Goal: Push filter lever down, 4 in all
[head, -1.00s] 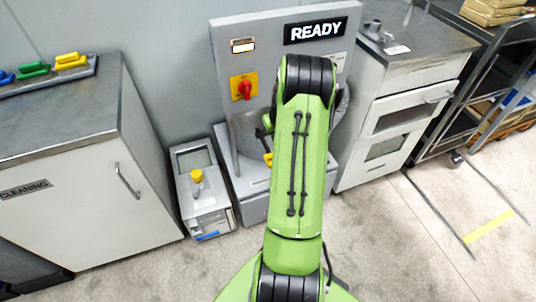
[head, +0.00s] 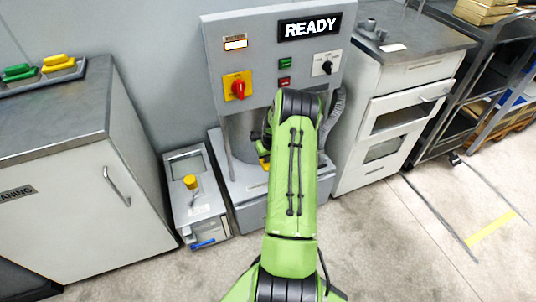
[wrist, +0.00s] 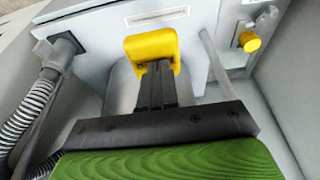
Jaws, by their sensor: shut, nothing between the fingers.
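A yellow lever handle, likely the filter lever (wrist: 151,46), stands on the grey machine in the wrist view. My gripper (wrist: 156,68) is shut and empty, its dark fingertips right at the yellow handle's lower edge. I cannot tell whether they touch it. In the head view, a small bit of yellow (head: 264,163) shows beside my green arm, which hides most of the lever and my gripper. The machine (head: 216,60) has a display reading READY (head: 310,26).
A red rotary switch (head: 238,88), green button (head: 285,63) and red button (head: 285,82) sit on the panel. A small grey unit with a yellow knob (head: 190,182) stands left. A corrugated hose (wrist: 38,108) runs beside the machine. Cabinets flank it; the front floor is clear.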

